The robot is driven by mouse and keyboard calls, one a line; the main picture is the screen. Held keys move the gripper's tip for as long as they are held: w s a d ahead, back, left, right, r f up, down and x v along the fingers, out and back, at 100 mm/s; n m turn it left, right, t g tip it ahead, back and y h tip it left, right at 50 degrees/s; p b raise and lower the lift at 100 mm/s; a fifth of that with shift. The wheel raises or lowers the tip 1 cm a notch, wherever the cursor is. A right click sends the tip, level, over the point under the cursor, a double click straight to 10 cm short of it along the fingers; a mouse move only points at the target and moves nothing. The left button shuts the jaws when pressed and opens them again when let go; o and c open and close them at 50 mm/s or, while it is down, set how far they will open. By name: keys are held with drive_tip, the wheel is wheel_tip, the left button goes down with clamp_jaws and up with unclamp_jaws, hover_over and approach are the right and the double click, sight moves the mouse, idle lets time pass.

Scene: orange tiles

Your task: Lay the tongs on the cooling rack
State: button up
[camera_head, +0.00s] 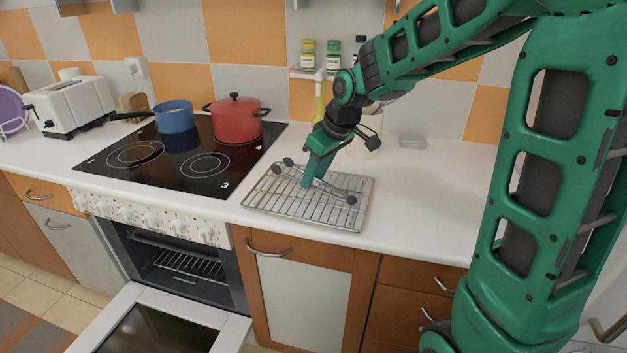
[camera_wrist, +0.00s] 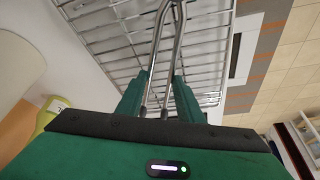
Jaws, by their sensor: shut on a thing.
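The metal tongs (camera_head: 334,189) have dark grey tips and lie over the wire cooling rack (camera_head: 268,211) on the counter. My gripper (camera_head: 306,184) points down at the rack and is shut on the tongs. In the wrist view the tongs (camera_wrist: 176,45) run up between my two green fingers (camera_wrist: 158,98), with the rack's wires (camera_wrist: 110,30) behind them. I cannot tell whether the tongs touch the rack or hang just above it.
The black hob (camera_head: 190,160) is left of the rack, with a red pot (camera_head: 236,122) and a blue pan (camera_head: 173,117). A utensil holder (camera_head: 366,137) stands behind my gripper. The oven door (camera_head: 160,325) hangs open below. The counter (camera_head: 430,190) right of the rack is clear.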

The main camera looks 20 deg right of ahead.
drive_tip(key=shift+f, duration=0.85)
drive_tip(key=o, duration=1.1)
drive_tip(key=v, duration=1.2)
drive_tip(key=shift+s, duration=0.1)
drive_tip(key=s+d+f+m+g, duration=0.1)
drive_tip(key=s+d+f+m, duration=0.2)
drive_tip(key=s, duration=0.6)
drive_tip(key=s+d+f+m+g+h, duration=0.1)
drive_tip(key=s+d+f+m, duration=0.2)
drive_tip(key=s, duration=0.7)
drive_tip(key=s+d+f+m+g+h, duration=0.1)
drive_tip(key=s+d+f+m+g, duration=0.1)
drive_tip(key=s+d+m, duration=0.4)
drive_tip(key=shift+s+d+f, duration=0.25)
drive_tip(key=shift+s+f, duration=0.05)
drive_tip(key=shift+s, duration=0.4)
drive_tip(key=shift+s+d+f, duration=0.2)
drive_tip(key=shift+s+f, duration=0.1)
drive_tip(key=shift+s, duration=0.35)
drive_tip(key=shift+s+d+f, duration=0.25)
drive_tip(key=shift+s, duration=0.45)
